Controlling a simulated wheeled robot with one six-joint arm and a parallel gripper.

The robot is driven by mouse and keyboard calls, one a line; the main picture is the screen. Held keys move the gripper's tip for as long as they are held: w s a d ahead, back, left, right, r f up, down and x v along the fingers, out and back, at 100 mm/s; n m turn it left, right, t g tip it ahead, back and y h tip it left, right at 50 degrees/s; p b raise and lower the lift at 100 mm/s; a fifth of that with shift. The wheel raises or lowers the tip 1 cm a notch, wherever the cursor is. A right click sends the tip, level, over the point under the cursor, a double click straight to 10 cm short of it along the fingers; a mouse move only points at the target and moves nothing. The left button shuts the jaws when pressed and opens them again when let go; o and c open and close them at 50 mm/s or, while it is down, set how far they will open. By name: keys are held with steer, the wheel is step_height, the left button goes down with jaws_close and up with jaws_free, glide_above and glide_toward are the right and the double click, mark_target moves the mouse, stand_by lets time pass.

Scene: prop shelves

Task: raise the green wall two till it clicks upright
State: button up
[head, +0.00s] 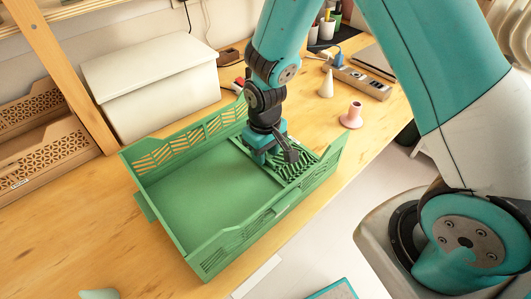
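A green folding crate (205,190) sits on the wooden table in the head view. Its slatted far long wall (180,148) and near long wall (245,238) stand up. At its right end a slatted green panel (299,170) lies low inside the crate, tilted or flat; which wall is number two I cannot tell. My gripper (266,156) points down into the right part of the crate, at the left edge of this panel. Its fingertips are mostly hidden by its own body, so contact and opening are unclear.
A cream box (150,90) stands behind the crate, near a wooden shelf post (65,75). A pink candle holder (352,115), a cream cone (326,83) and a power strip (362,82) stand right of my arm.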

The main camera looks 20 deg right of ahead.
steer(key=shift+f, duration=0.45)
steer(key=shift+c, duration=0.2)
jaws_close()
steer(key=shift+r, duration=0.15)
